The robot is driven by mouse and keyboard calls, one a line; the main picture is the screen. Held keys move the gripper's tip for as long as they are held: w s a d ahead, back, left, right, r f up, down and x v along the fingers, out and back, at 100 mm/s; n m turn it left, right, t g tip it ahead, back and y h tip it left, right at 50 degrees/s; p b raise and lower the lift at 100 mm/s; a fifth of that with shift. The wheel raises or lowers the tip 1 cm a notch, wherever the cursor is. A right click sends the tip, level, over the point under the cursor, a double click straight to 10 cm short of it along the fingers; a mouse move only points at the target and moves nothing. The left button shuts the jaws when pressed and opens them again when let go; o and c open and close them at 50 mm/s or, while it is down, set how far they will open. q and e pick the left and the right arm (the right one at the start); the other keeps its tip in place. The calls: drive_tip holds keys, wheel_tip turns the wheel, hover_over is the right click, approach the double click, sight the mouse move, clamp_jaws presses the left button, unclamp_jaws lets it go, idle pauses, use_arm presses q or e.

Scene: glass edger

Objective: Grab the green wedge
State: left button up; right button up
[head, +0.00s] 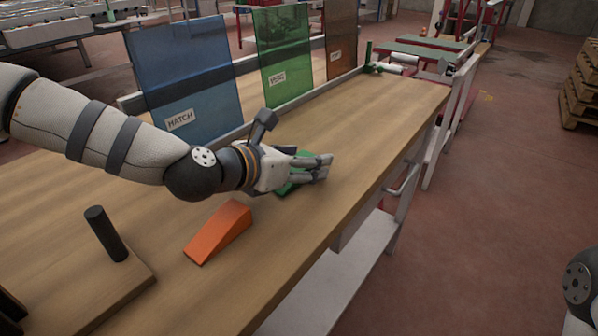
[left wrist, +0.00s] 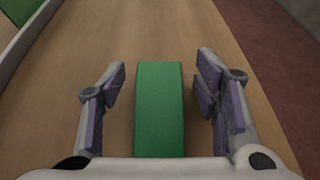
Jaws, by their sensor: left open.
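The green wedge (left wrist: 159,110) lies on the wooden bench top. In the left wrist view it sits between the two open fingers of my left gripper (left wrist: 160,90), with a gap on each side. In the head view my left gripper (head: 328,168) is over the wedge, and only a part of the green wedge (head: 288,187) shows beneath it. The rest is hidden by the hand. Whether the fingers touch the bench cannot be told. My right gripper is not in view.
An orange wedge (head: 219,232) lies on the bench (head: 390,110) nearer the front left. A board with a dark upright peg (head: 106,234) is at the lower left. Blue (head: 186,78), green (head: 283,52) and brown (head: 341,38) glass panels stand along the back edge.

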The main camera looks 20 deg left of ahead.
use_arm(q)
drive_tip(key=shift+w+d+f, duration=0.1)
drive_tip(key=shift+w+d, duration=0.05)
drive_tip(key=shift+w, duration=0.15)
drive_tip(key=c, duration=1.3)
drive_tip(key=shift+o, duration=0.2)
